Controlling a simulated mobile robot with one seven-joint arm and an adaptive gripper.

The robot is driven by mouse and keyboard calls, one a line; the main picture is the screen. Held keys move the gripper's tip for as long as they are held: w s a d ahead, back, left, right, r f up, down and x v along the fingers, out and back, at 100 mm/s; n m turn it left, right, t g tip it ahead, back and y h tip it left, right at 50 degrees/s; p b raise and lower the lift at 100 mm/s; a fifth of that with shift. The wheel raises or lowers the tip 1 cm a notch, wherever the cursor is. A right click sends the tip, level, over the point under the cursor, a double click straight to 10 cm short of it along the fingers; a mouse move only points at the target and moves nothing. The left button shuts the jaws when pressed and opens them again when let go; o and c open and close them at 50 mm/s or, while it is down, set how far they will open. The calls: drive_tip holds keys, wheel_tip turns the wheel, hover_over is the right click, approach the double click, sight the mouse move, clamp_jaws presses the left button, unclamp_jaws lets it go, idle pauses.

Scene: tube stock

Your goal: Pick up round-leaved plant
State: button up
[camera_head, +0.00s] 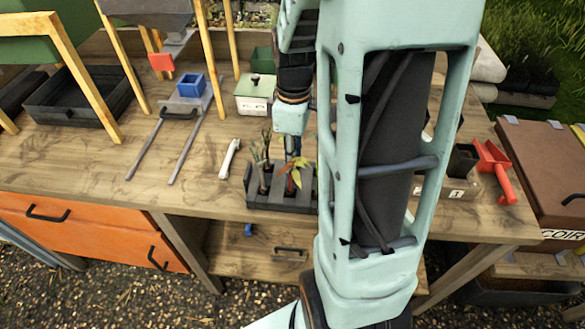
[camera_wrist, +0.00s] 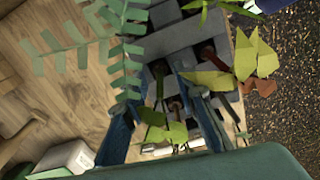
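A dark plug tray (camera_head: 283,203) holding several plants stands near the bench's front edge. It also shows in the wrist view (camera_wrist: 180,38). In the wrist view, a plant with short, broad green leaves (camera_wrist: 176,133) shows between my fingers, close to the palm. A fern-like plant (camera_wrist: 120,48) is at upper left and a yellow-leaved plant (camera_wrist: 258,58) at right. I cannot tell for certain which is the round-leaved plant. My gripper (camera_wrist: 165,100) is open, its two blue fingers pointing down toward the tray. In the head view, my arm hides part of the tray.
A white tool (camera_head: 230,158) lies left of the tray. The bench left of the white tool is mostly clear.

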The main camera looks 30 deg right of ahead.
clamp_jaws()
drive_tip(key=shift+r, duration=0.2)
